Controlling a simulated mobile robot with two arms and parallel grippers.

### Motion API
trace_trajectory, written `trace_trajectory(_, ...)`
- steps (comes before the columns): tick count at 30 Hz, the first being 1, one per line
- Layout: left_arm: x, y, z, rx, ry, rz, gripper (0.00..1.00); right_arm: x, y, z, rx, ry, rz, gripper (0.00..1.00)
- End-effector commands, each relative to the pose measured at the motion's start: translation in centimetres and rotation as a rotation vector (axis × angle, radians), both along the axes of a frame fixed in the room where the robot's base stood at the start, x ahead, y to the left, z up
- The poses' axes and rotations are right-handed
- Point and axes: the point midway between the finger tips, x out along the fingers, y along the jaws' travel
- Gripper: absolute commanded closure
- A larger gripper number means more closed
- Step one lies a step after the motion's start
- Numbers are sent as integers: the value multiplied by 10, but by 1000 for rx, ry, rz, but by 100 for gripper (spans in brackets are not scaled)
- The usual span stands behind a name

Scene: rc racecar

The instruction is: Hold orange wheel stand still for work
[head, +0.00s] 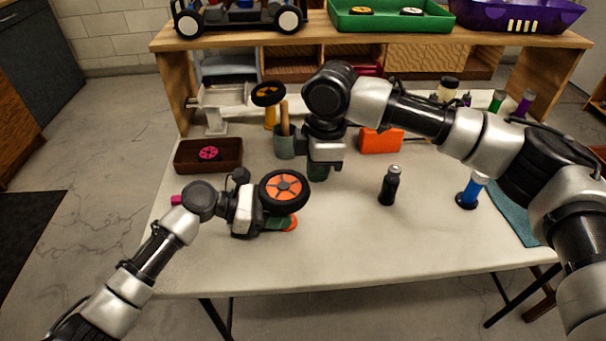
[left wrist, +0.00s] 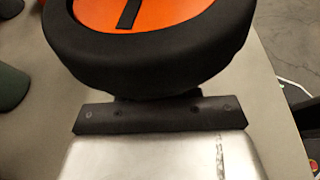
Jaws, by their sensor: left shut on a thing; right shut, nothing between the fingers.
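The orange wheel (head: 284,188) with a black tyre is on its stand at the middle left of the table. Below the wheel, an orange and green part of the stand (head: 288,223) shows. My left gripper (head: 265,215) is shut on the stand under the wheel; the wheel hides its fingertips. In the left wrist view the wheel's black tyre and orange face (left wrist: 150,45) fill the top, just beyond my gripper's plate.
A brown tray (head: 208,165) with a pink wheel stands at left. The front table is clear.

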Motion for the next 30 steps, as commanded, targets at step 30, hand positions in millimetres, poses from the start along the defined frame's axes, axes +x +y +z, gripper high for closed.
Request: trace_trajectory(30,0,0,0,1,0,0,88,2,-17,112,1,-2,1,100)
